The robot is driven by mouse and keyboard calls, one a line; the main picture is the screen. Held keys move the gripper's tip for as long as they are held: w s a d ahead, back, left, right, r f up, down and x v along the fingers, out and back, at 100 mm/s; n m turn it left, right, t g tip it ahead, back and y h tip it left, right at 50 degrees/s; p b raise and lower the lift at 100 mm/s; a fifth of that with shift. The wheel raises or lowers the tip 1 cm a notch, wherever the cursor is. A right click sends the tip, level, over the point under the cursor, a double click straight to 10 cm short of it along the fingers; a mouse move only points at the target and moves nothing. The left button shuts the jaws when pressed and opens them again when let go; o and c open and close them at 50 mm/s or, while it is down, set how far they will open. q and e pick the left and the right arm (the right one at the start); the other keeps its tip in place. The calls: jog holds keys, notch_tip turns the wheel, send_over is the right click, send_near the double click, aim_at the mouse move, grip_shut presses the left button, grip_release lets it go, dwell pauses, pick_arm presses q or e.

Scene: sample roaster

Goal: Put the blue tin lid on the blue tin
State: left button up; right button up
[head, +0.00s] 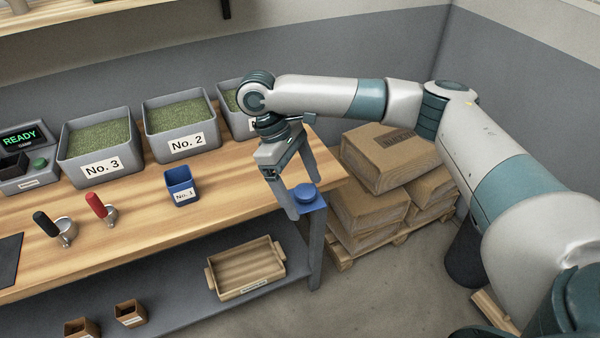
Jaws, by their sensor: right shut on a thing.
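The blue tin (182,194) stands upright and open on the wooden bench, with a white "No. 1" label on its front. The blue tin lid (306,191), with a round raised part on top, is between the fingertips of my right gripper (305,198). My right gripper points downward and is shut on the lid, at the bench's right front corner, well to the right of the tin. I cannot tell exactly how high the lid is above the bench corner. My left gripper is not in view.
Grey bins of green beans, No. 3 (101,170) and No. 2 (186,144), line the bench's back. A wooden tray (246,270) is on the lower shelf. Sacks (385,157) are stacked on the right.

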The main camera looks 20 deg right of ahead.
jog(key=s+a+r+m+g+y, duration=0.1)
jog(key=s+m+y, duration=0.2)
jog(key=s+m, duration=0.5)
jog(key=shift+s+r, duration=0.3)
jog(key=shift+r, duration=0.05)
jog(key=shift+a, duration=0.15)
